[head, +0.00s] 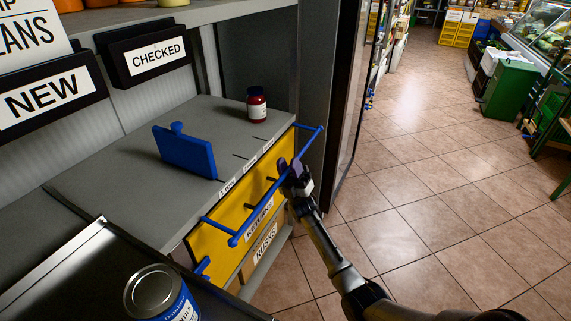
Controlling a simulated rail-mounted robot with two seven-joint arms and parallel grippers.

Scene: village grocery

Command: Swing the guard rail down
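The blue guard rail (261,207) runs along the front of the grey shelf, before a yellow front panel (207,243). Its end arms stick outward from the shelf edge, so the long bar stands off the panel. My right gripper (289,167) is at the bar, right of its middle, with its fingertips pointing up toward the shelf. The fingers overlap the bar in the picture; whether they are shut on it I cannot tell. My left gripper is not in view.
A blue can (160,294) is on a dark surface at lower left. A dark upright frame (345,95) stands right of the shelf.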

